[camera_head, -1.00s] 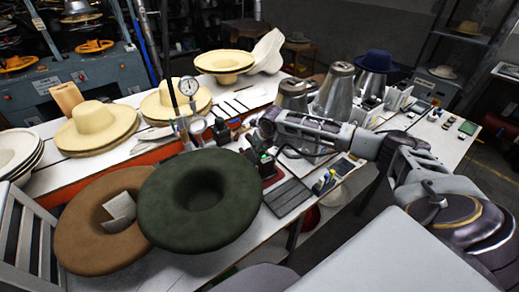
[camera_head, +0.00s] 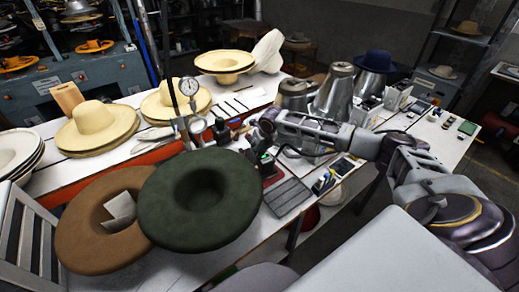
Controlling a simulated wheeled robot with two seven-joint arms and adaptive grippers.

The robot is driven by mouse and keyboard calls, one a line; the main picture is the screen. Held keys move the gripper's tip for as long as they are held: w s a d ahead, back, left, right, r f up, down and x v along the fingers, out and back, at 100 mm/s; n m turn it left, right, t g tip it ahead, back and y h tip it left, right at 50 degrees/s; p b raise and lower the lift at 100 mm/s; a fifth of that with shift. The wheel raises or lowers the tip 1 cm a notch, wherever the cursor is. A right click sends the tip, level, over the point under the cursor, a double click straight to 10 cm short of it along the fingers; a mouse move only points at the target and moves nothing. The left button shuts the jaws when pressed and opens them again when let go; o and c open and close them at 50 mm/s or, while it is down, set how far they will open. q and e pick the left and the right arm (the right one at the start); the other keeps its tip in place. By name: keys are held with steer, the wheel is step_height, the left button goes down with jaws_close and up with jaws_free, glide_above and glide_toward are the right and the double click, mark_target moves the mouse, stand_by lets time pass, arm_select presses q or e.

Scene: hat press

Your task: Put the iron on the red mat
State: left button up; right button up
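My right arm reaches in from the right over the white table. Its gripper (camera_head: 260,150) points down, close to the red mat (camera_head: 273,181). The gripper is small and dark here, so I cannot tell whether its fingers are open or shut. A small part of the red mat shows beside the dark green hat and below the gripper. I cannot clearly pick out the iron; dark items crowd around the gripper and may hide it. My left gripper is not in view.
A dark green hat (camera_head: 230,212) and a brown hat (camera_head: 85,235) fill the table's front left. A dark ribbed panel (camera_head: 287,196) lies right of the mat. Metal cones (camera_head: 335,92) stand behind my arm. Straw hats (camera_head: 97,122) sit at the back left.

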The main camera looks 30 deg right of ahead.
steer(key=shift+o, duration=1.1)
steer(key=shift+s, duration=0.1)
steer(key=shift+s+f, duration=0.15)
steer(key=shift+f, duration=0.3)
steer(key=shift+r, duration=0.45)
steer(key=v, duration=1.1)
steer(key=shift+r, duration=0.35)
steer(key=shift+f, duration=0.1)
